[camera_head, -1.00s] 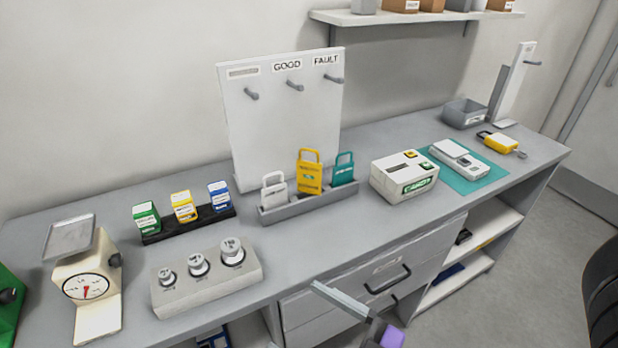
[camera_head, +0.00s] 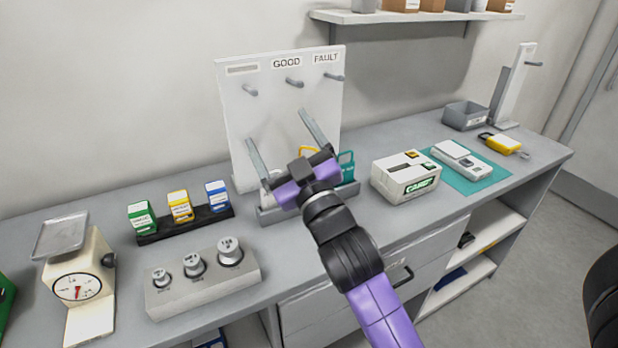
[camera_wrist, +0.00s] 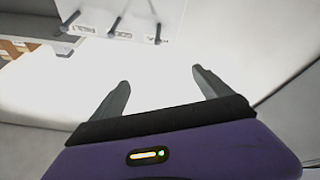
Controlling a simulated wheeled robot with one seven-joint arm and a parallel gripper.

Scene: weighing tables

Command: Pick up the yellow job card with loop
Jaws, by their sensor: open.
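The yellow job card with loop (camera_head: 308,150) stands in the grey rack (camera_head: 268,217) on the bench. In the head view only part of its loop shows; my gripper hides the rest. My gripper (camera_head: 280,133) is open and empty, in front of and above the rack, with its fingers pointing up toward the peg board. The teal card (camera_head: 347,166) stands to the right in the rack, and the white card (camera_head: 270,182) is partly hidden at the left. The wrist view shows both spread fingers of my gripper (camera_wrist: 160,85) with nothing between them.
The white peg board (camera_head: 236,90) with GOOD and FAULT labels stands behind the rack. A white box (camera_head: 404,180) stands to the right. Green, yellow and blue packs (camera_head: 180,206), a block of weights (camera_head: 205,280) and a dial scale (camera_head: 85,285) lie left.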

